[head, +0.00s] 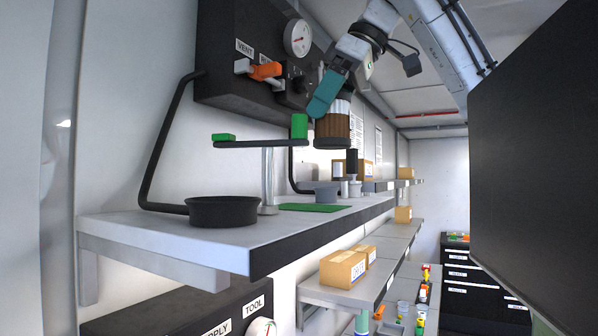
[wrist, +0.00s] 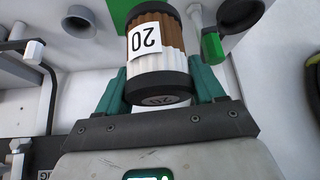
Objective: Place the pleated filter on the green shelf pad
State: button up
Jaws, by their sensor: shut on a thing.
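The pleated filter (head: 332,130) is a brown and white ribbed cylinder with dark end caps. In the wrist view the filter (wrist: 158,55) carries a white label reading 20. My gripper (head: 330,108) is shut on it, with teal fingers on both sides, and holds it upright in the air above the shelf. The wrist view also shows my gripper (wrist: 160,84) around it. The green shelf pad (head: 314,207) lies flat on the shelf (head: 170,228), below the filter. In the wrist view part of the pad (wrist: 122,10) shows behind the filter; the rest is hidden.
A black round dish (head: 222,211) stands on the shelf to the left. A post-mounted bar (head: 262,143) with green blocks is close left of the filter. A dark panel (head: 245,60) with a gauge and orange handle hangs above. Boxes (head: 343,268) sit on a lower shelf.

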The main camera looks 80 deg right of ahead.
jog(key=w+d+f, duration=0.1)
jog(key=f, duration=0.2)
jog(key=w+d+f, duration=0.1)
jog(key=w+f, duration=0.1)
jog(key=f, duration=0.1)
jog(key=w+d+f, duration=0.1)
jog(key=w+f, duration=0.1)
jog(key=f, duration=0.1)
jog(key=shift+w+d, duration=0.2)
jog(key=shift+d, duration=0.1)
jog(key=shift+a+f, duration=0.1)
jog(key=shift+f, duration=0.25)
jog(key=shift+f, duration=0.1)
jog(key=o, duration=1.1)
jog(key=v, duration=1.2)
jog(key=shift+b, duration=0.3)
